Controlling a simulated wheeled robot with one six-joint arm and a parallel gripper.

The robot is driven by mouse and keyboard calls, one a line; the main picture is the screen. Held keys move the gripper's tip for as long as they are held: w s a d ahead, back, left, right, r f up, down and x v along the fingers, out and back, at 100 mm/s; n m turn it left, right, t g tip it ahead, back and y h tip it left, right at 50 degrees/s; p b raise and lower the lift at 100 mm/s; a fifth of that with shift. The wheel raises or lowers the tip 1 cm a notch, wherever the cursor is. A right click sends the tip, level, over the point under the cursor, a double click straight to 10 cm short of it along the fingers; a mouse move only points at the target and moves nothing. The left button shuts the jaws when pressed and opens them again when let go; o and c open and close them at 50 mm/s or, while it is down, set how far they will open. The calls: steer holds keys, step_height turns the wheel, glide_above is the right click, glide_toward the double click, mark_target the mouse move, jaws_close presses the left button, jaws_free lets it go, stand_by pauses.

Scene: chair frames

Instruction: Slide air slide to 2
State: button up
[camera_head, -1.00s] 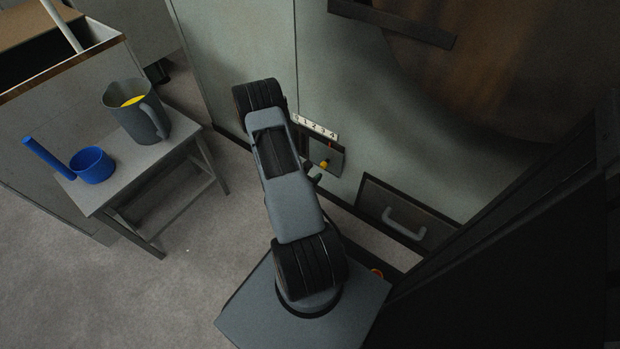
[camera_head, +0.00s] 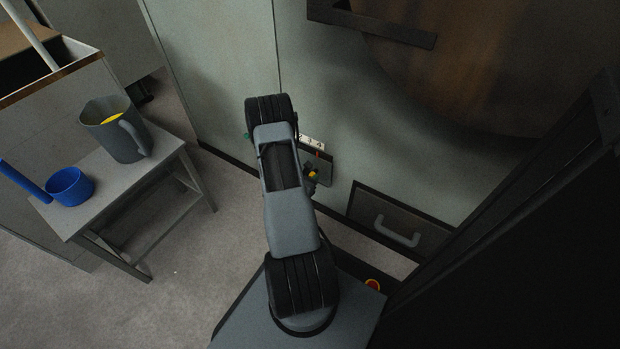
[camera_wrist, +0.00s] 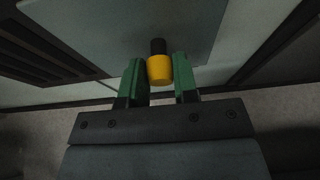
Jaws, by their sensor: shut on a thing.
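The air slide's yellow knob (camera_head: 314,174) sits on a dark plate low on the pale green panel. The wrist view shows the knob (camera_wrist: 159,69) on a short black stem. My gripper (camera_wrist: 160,82) has green fingers, one on each side of the knob, and is shut on it. In the head view my gripper (camera_head: 309,172) is partly hidden behind my arm. A white number scale (camera_head: 313,142) is above the plate; its right-hand digits show, while my arm covers its left end. A small red pointer (camera_head: 318,153) is below the scale, near its right end.
A drawer front with a grey handle (camera_head: 398,232) is right of the slide. A bar (camera_head: 372,22) juts out above. A small table (camera_head: 120,185) with a grey jug (camera_head: 112,130) and blue ladle cup (camera_head: 70,187) stands left. Floor between is clear.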

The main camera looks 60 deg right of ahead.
steer(key=w+b, duration=0.1)
steer(key=w, duration=0.6)
steer(key=shift+w, duration=0.25)
steer(key=o, duration=0.9)
steer(key=shift+o, duration=0.2)
steer(key=p+v, duration=0.4)
steer(key=v, duration=1)
steer(key=shift+p, duration=0.3)
